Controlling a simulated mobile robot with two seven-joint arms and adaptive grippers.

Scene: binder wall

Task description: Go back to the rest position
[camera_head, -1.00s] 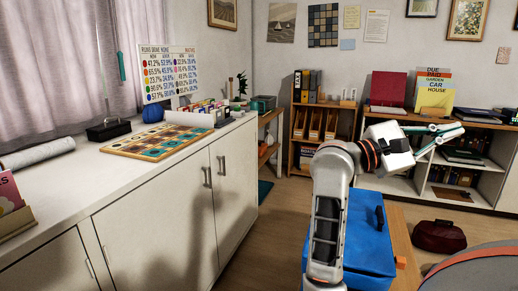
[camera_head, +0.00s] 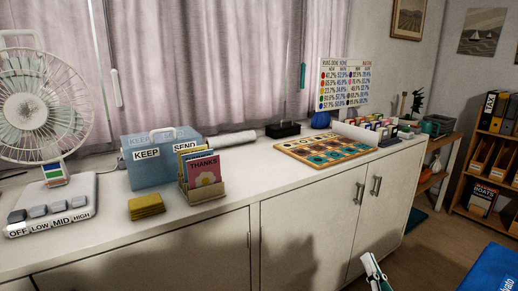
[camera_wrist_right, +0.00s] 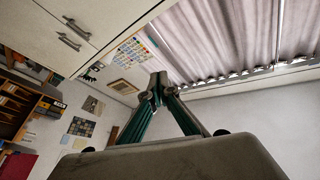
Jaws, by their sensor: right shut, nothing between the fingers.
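My right gripper (camera_head: 374,268) shows only as a small green and white tip at the bottom edge of the head view, in front of the white cabinet doors. In the right wrist view its two green fingers (camera_wrist_right: 157,88) meet at their tips, shut and empty. Nothing touches them there. The rest of the right arm is outside the head view. My left gripper is in neither view.
The long white cabinet (camera_head: 235,236) carries a fan (camera_head: 42,112), a blue KEEP/SEND box (camera_head: 140,170), a card holder (camera_head: 205,195), yellow cloths (camera_head: 146,207) and a patterned board (camera_head: 325,149). A blue thing (camera_head: 492,270) lies at bottom right. Floor (camera_head: 430,255) shows between.

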